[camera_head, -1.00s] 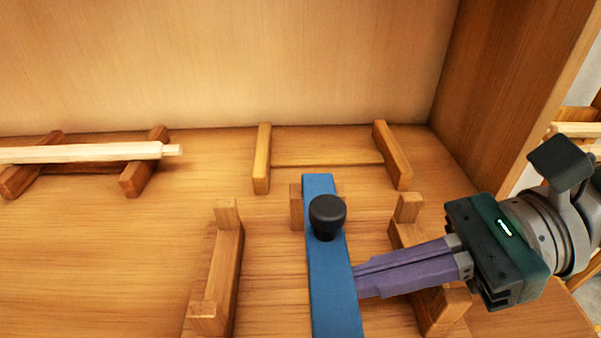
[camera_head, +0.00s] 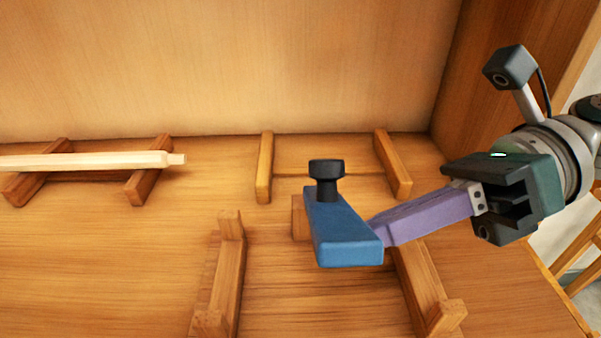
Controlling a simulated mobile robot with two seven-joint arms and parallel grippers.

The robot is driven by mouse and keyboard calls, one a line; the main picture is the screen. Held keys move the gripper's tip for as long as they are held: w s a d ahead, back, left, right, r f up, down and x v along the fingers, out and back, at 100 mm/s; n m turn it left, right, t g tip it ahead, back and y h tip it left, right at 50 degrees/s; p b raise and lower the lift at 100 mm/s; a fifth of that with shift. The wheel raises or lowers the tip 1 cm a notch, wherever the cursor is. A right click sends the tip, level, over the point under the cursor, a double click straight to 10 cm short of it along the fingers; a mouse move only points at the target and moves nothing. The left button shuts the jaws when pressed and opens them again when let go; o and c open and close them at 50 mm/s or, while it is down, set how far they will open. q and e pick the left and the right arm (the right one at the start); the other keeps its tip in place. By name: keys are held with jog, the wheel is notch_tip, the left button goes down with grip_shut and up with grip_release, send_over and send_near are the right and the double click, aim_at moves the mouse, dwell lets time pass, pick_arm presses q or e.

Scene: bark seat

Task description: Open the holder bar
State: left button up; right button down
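The holder bar (camera_head: 345,240) is blue with a black knob (camera_head: 326,178) on its upper face. It is tilted up from the wooden floor, its near end raised and its far end by a small wooden block (camera_head: 299,218). My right gripper (camera_head: 384,234) comes in from the right. Its purple fingers look shut together, with their tips at the right side of the bar's raised end. The tips' exact contact is partly hidden behind the bar. My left gripper is not in view.
Wooden rails (camera_head: 229,272) and (camera_head: 424,285) stand on either side of the bar, with two more behind. A pale stick (camera_head: 90,160) lies across supports at the left. A wooden back wall and right side wall (camera_head: 500,70) enclose the space.

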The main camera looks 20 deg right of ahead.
jog(key=shift+w+d+r+m+g+y+b, duration=0.15)
jog(key=shift+w+r+m+g+b, duration=0.1)
jog(key=shift+w+r+m, duration=0.25)
jog(key=shift+w+d+r+m+g+y+b, duration=0.15)
jog(key=shift+w+r+m+b, duration=0.15)
jog(key=shift+r+m, duration=0.25)
jog(key=shift+w+r, duration=0.4)
jog(key=shift+r, duration=0.2)
